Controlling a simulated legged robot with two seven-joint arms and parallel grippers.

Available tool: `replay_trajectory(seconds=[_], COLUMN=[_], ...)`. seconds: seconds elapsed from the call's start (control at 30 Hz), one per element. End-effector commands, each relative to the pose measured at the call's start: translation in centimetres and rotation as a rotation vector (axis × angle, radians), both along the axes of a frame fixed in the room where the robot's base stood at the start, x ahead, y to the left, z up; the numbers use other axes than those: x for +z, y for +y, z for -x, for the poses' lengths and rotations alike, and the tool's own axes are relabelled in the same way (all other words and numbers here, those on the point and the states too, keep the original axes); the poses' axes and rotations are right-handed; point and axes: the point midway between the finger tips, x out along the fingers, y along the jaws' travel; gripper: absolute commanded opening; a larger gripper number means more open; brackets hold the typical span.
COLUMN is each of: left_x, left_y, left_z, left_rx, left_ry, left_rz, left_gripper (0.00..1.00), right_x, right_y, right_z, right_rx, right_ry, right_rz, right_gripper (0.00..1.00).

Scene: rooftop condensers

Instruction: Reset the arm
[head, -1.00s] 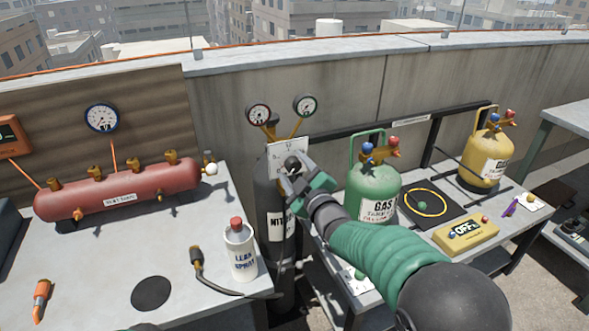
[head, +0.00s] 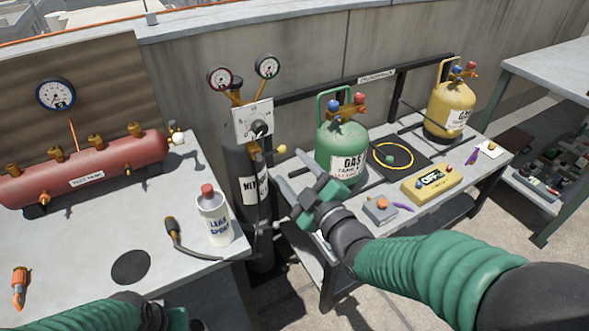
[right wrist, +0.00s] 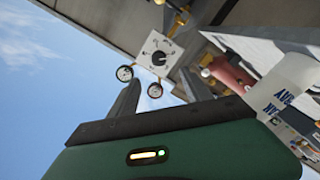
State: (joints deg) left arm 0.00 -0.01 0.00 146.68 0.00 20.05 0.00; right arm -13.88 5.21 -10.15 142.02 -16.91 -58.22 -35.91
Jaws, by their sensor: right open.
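My right arm reaches in from the lower right of the head view. Its green gripper (head: 279,205) is open and empty, in front of the dark nitrogen cylinder (head: 240,172) and the table edge, apart from the white regulator panel (head: 251,118). In the right wrist view the gripper's two fingers (right wrist: 160,95) are spread, with the panel (right wrist: 160,57) and its dark knob beyond them. My left arm shows only at the bottom edge of the head view; its dark wrist and part of its green hand (head: 178,318) show, its fingers unclear.
The left table holds a red tank (head: 85,172), a leak spray can (head: 215,217) and a black hose. The right table holds a green gas tank (head: 342,150), a yellow tank (head: 450,108), a yellow OFF box (head: 432,183) and a grey box with an orange button (head: 380,209).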

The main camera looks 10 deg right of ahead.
Motion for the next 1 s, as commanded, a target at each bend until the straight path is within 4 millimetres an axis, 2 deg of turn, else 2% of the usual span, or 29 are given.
replay_trajectory(seconds=[0.43, 0.53, 0.57, 0.63, 0.73, 0.8, 0.9, 1.0], left_x=[0.0, 0.0, 0.0, 0.0, 0.0, 0.0, 0.0, 0.0], left_y=[0.0, 0.0, 0.0, 0.0, 0.0, 0.0, 0.0, 0.0], left_z=[0.0, 0.0, 0.0, 0.0, 0.0, 0.0, 0.0, 0.0], left_rx=[0.000, 0.000, 0.000, 0.000, 0.000, 0.000, 0.000, 0.000], left_ry=[0.000, 0.000, 0.000, 0.000, 0.000, 0.000, 0.000, 0.000], left_rz=[0.000, 0.000, 0.000, 0.000, 0.000, 0.000, 0.000, 0.000], left_gripper=[0.00, 0.00, 0.00, 0.00, 0.00, 0.00, 0.00, 0.00], right_x=[0.0, -1.0, -1.9, -5.1, -11.2, -14.8, -18.6, -21.1], right_y=[-0.1, -0.6, -1.0, -2.7, -5.6, -7.1, -8.5, -9.2], right_z=[0.2, 0.2, 0.2, 0.6, 3.0, 5.7, 10.0, 14.5], right_rx=[0.000, -0.018, -0.035, -0.102, -0.248, -0.355, -0.499, -0.635], right_ry=[0.000, 0.049, 0.090, 0.244, 0.539, 0.729, 0.961, 1.157], right_rz=[0.000, -0.011, -0.022, -0.066, -0.164, -0.236, -0.326, -0.402], right_gripper=[0.57, 0.57, 0.57, 0.57, 0.57, 0.57, 0.57, 0.57])
